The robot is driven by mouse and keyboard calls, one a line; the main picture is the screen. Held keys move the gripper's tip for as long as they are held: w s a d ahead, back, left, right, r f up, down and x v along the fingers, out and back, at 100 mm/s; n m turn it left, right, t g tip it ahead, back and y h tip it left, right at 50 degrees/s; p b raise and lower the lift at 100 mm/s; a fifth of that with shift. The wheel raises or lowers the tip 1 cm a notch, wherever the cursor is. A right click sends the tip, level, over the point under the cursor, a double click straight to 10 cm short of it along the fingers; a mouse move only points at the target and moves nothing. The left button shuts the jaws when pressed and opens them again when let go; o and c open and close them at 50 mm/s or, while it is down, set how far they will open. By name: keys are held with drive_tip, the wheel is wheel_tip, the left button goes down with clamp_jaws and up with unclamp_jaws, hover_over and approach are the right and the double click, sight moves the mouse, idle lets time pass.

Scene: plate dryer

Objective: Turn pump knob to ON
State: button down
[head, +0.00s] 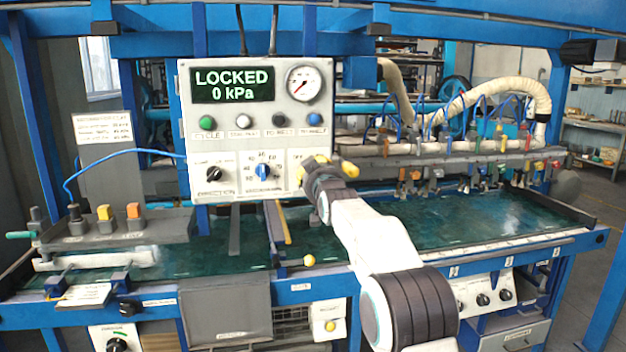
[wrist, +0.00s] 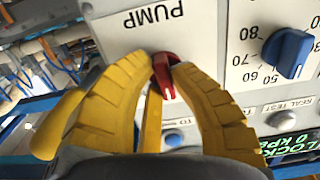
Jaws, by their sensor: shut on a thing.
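The red pump knob (wrist: 165,76) sits on a white plate (wrist: 118,28) marked PUMP, which appears upside down in the wrist view. My gripper (head: 326,168) is at the lower right corner of the control panel (head: 243,130). Its yellow fingers are shut on the red knob, one on each side. In the head view my gripper hides the knob. The knob's ON and OFF marks cannot be read in the wrist view. The display (head: 232,85) reads LOCKED, 0 kPa.
A blue dial (head: 263,172) is just left of my gripper, and a black direction knob (head: 214,174) is further left. A row of buttons (head: 243,120) and a gauge (head: 303,84) are above. The green bed (head: 420,220) lies below and behind.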

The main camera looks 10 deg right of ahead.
drive_tip(key=shift+m, duration=1.1)
drive_tip(key=c, duration=1.1)
unclamp_jaws()
drive_tip(key=shift+s, duration=0.1)
drive_tip(key=s, duration=1.1)
drive_tip(key=shift+s, duration=0.4)
drive_tip(key=shift+o, duration=0.2)
